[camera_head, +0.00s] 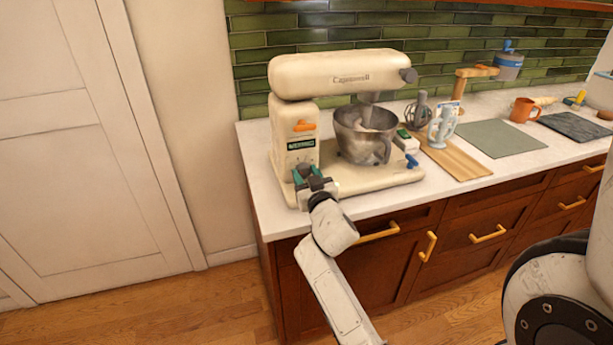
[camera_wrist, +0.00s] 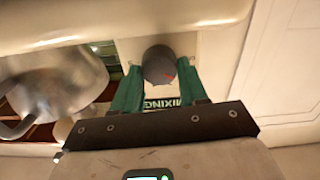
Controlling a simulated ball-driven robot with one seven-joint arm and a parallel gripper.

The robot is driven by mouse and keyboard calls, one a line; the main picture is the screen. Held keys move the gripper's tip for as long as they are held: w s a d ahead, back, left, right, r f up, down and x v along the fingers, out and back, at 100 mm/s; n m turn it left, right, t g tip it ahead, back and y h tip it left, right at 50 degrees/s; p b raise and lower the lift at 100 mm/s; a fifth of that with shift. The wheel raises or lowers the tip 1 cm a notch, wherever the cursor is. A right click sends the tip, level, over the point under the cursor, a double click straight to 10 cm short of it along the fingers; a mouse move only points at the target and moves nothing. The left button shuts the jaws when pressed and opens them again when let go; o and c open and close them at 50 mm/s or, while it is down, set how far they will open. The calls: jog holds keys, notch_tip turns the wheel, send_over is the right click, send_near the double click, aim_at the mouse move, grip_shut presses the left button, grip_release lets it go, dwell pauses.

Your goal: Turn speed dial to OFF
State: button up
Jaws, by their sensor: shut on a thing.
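The cream stand mixer (camera_head: 318,76) stands on the counter's left end. Its speed dial (camera_wrist: 160,66) is a round dark grey knob with a red mark, low on the mixer's column. The red mark is toward the right in the wrist view; I cannot read which setting it marks. My gripper (camera_head: 311,174) is at the column's lower front, and its green fingers (camera_wrist: 158,73) are shut on the dial, one on each side. In the head view my gripper hides the dial. A dark label reading MIXING (camera_wrist: 162,103) shows between the fingers.
A metal bowl (camera_head: 364,135) sits on the mixer's base, right of my gripper; it looms at left in the wrist view (camera_wrist: 65,90). An orange lever (camera_head: 304,126) is above the label. The wooden board (camera_head: 461,164) and green mat (camera_head: 500,138) lie farther right.

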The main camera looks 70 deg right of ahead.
jog(key=shift+w+a+n, duration=0.1)
jog(key=shift+n, duration=3.1)
jog(key=o, duration=1)
jog(key=shift+o, duration=0.2)
jog(key=b+v, duration=0.2)
jog(key=v, duration=0.9)
jog(key=shift+w, duration=0.1)
